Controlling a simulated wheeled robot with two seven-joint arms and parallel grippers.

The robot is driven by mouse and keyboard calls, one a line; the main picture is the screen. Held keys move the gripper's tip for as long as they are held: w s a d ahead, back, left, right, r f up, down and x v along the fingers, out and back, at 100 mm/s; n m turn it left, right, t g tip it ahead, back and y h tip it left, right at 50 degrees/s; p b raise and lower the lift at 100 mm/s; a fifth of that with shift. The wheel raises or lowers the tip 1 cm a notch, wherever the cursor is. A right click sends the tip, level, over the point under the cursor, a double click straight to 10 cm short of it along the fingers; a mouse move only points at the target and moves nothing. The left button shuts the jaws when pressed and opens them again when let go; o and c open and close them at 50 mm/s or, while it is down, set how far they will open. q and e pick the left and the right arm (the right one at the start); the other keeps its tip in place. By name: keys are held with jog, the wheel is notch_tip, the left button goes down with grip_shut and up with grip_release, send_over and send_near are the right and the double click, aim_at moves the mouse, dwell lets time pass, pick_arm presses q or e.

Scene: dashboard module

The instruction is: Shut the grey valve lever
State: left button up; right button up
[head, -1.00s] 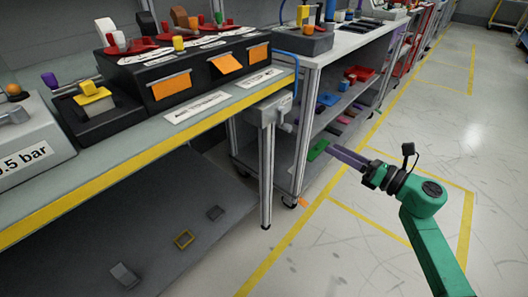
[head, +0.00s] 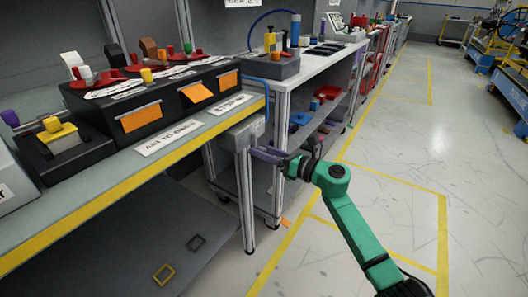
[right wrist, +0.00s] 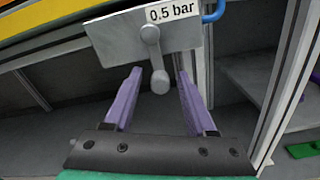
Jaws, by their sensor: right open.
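The grey valve lever (right wrist: 155,62) hangs down from its pivot on a grey box (right wrist: 116,38) labelled "0.5 bar" in the right wrist view. Its rounded end points toward my right gripper (right wrist: 159,74). The two purple fingers are open, one on each side of the lever in the picture; I cannot tell whether they touch it. In the head view the grey box (head: 242,133) is fixed at the bench's right end, and my right gripper (head: 268,154) is beside it. The lever is not discernible there. My left gripper is out of view.
The yellow-edged bench (head: 110,193) carries a black panel (head: 160,112) with red parts and orange flaps. A blue hose (head: 266,95) runs to the grey box. A shelved trolley (head: 283,105) stands close behind my right gripper. Floor to the right is clear.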

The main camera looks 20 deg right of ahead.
grip_shut()
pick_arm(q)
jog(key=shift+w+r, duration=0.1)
